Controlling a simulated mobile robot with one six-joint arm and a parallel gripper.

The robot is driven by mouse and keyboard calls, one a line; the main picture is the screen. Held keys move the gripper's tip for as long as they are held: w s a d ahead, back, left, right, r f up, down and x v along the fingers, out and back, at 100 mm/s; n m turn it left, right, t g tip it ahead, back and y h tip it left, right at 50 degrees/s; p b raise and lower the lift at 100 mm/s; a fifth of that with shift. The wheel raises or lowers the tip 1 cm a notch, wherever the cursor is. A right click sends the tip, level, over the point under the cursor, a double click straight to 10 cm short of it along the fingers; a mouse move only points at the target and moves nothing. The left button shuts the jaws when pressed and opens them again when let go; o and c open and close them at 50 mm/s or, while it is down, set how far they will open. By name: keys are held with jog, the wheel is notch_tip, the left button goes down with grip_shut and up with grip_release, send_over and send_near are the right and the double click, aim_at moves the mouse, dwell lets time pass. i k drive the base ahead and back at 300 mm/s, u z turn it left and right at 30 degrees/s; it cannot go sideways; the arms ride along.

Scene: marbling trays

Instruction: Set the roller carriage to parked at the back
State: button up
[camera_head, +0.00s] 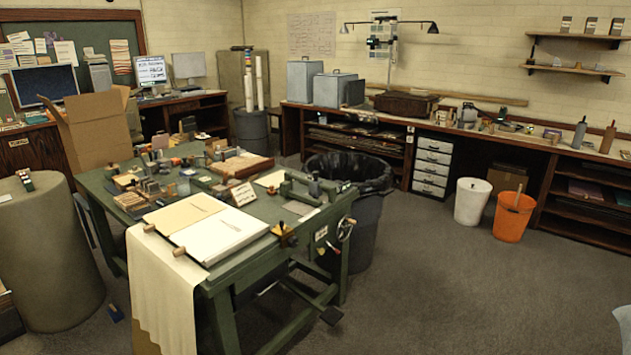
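A green press table (262,260) stands left of the middle, with a paper-covered bed at its near side. What looks like the roller carriage is a green bar with end blocks (312,187) across the table's right part. A handwheel (345,229) is on the table's right side. A small yellow and dark fitting (284,235) sits at the near right edge. The carriage's exact setting is too small to tell. My gripper is not in view; only a pale piece at the lower right edge shows, and I cannot tell what it is.
A black-lined bin (366,205) stands close behind the table's right end. A white bin (471,202) and an orange bucket (512,216) stand by the back bench. A round grey-brown pedestal (50,255) is at the left. The carpet (480,300) at the right is clear.

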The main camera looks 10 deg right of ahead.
aim_at(314, 191)
jog(key=u, duration=0.25)
jog(key=k, duration=0.2)
jog(key=z, duration=0.65)
jog(key=i, duration=0.9)
jog(key=z, duration=1)
jog(key=k, duration=0.15)
jog(key=u, duration=2.9)
